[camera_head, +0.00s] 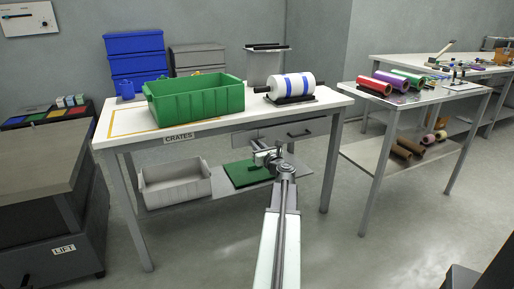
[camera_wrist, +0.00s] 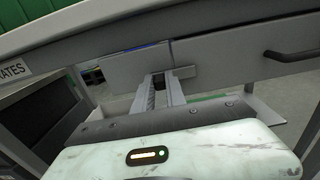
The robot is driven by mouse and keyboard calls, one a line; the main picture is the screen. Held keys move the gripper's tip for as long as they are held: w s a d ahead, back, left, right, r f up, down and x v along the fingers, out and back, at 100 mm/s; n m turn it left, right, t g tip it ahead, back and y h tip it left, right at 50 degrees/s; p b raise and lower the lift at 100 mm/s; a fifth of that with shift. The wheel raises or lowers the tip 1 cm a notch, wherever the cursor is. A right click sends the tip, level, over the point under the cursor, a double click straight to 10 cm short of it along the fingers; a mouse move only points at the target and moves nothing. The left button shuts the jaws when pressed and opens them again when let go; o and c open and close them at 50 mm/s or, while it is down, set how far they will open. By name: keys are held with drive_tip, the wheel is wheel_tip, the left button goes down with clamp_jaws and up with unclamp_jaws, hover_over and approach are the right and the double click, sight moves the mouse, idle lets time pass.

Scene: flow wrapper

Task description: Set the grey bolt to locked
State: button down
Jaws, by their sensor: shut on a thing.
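The grey bolt (camera_wrist: 185,72) shows as a small grey piece at the lower edge of the drawer front, in the wrist view, by the seam between two grey panels. My gripper (camera_wrist: 160,80) is at it, with its two fingers closed around a small dark part there, apparently the bolt's knob. The fingers hide much of the bolt, so I cannot tell its setting. In the head view my gripper (camera_head: 262,155) is just under the drawer front (camera_head: 290,132) of the table, and the bolt is not clear there.
The drawer's dark handle (camera_wrist: 291,54) is to the right. The table (camera_head: 200,128) bears a green crate (camera_head: 195,98) and a film roll (camera_head: 291,88). A white bin (camera_head: 175,187) and a green mat (camera_head: 245,174) are on its lower shelf. A lift (camera_head: 50,200) stands left.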

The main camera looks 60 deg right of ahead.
drive_tip(key=shift+s+d, duration=0.25)
drive_tip(key=c, duration=1.4)
unclamp_jaws()
drive_tip(key=shift+s, duration=0.1)
drive_tip(key=shift+o, duration=0.2)
drive_tip(key=shift+w+a, duration=0.1)
drive_tip(key=shift+w, duration=0.1)
drive_tip(key=v, duration=0.7)
drive_tip(key=shift+s+a, duration=0.2)
drive_tip(key=shift+s, duration=0.15)
drive_tip(key=shift+f, duration=0.1)
